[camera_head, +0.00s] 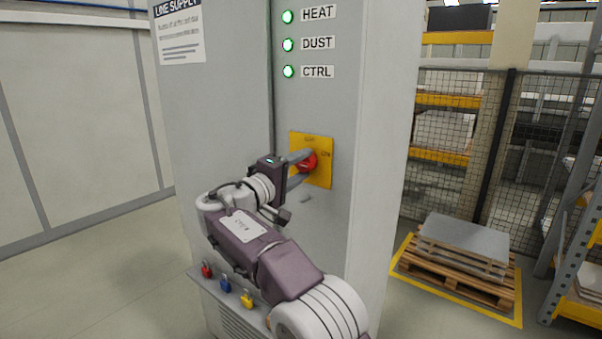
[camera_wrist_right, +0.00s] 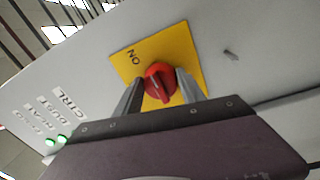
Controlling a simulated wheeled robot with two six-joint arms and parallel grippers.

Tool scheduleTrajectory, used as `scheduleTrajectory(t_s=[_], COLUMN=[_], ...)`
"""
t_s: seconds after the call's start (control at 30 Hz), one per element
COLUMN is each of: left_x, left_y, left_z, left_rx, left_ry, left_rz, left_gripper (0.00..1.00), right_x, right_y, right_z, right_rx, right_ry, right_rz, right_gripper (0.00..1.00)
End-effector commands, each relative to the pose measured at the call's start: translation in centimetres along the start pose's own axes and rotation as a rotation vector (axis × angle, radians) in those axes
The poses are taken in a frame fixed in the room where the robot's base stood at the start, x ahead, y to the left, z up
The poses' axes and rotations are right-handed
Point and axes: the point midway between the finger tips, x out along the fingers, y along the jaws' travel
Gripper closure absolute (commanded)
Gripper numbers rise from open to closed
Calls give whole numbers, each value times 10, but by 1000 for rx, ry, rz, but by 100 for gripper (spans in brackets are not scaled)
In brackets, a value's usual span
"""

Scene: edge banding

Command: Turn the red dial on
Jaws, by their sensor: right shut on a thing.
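The red dial (camera_head: 308,163) sits on a yellow plate (camera_head: 323,174) on the front of the grey cabinet (camera_head: 240,100). My right gripper (camera_head: 303,167) reaches it from the left, one finger above and one below the dial. In the right wrist view the red dial (camera_wrist_right: 160,82) lies between the two grey fingers of my right gripper (camera_wrist_right: 160,88), which is shut on it. The word ON shows on the yellow plate (camera_wrist_right: 185,50) there; other plate lettering is hidden or too small to read. My left gripper is not in view.
Green lamps (camera_head: 288,44) marked HEAT, DUST and CTRL are lit above the dial. Red, blue and yellow padlocks (camera_head: 226,285) hang on a low ledge. A pallet (camera_head: 462,262) stands right of the cabinet, before a mesh fence (camera_head: 440,150).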

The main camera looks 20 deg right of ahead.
Motion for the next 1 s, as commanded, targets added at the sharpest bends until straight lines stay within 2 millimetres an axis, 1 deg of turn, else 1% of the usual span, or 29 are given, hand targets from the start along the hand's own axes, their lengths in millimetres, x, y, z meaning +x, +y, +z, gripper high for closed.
scheduleTrajectory(t_s=[0.27, 0.67, 0.7, 0.73, 0.77, 1.0], left_x=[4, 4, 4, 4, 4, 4], left_y=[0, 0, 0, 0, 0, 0], left_z=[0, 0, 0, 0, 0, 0], left_rx=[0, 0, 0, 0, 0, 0], left_ry=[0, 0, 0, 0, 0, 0], left_rz=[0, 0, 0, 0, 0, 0], left_gripper=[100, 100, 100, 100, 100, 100], right_x=[0, 0, 0, 0, 0, 0], right_y=[0, 0, 0, 0, 0, 0], right_z=[0, 0, 0, 0, 0, 0], right_rx=[49, 54, 54, 54, 54, 53], right_ry=[-4, -4, -4, -4, -4, -4], right_rz=[2, 2, 2, 2, 2, 2], right_gripper=[94, 94, 45, 37, 31, 31])
